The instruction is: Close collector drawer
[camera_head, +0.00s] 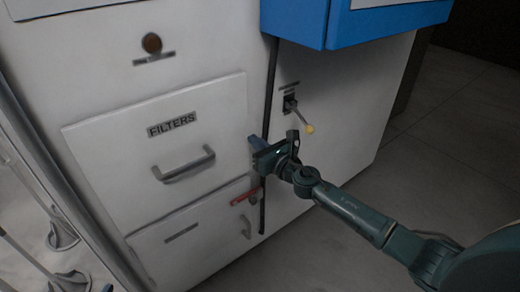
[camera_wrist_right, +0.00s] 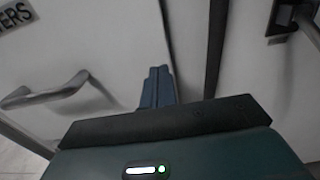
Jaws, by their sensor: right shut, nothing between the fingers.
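A white cabinet front carries a drawer marked FILTERS (camera_head: 115,170) with a grey bar handle (camera_head: 183,166); the handle also shows in the right wrist view (camera_wrist_right: 45,92). Below it is a lower panel (camera_head: 205,250) with a small handle, a red latch (camera_head: 245,196) and a label too small to read. I cannot tell which one is the collector drawer, or how far either stands out. My right gripper (camera_head: 252,143) is shut and empty, its blue fingertips close to the right edge of the FILTERS drawer. The fingers also show in the right wrist view (camera_wrist_right: 158,86). My left gripper is out of view.
A lever with a yellow knob (camera_head: 310,129) sticks out of the cabinet right of my gripper. A blue box-like part (camera_head: 385,22) overhangs at the top. A round brown button (camera_head: 151,43) sits above the drawer. Open floor (camera_head: 440,130) lies to the right.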

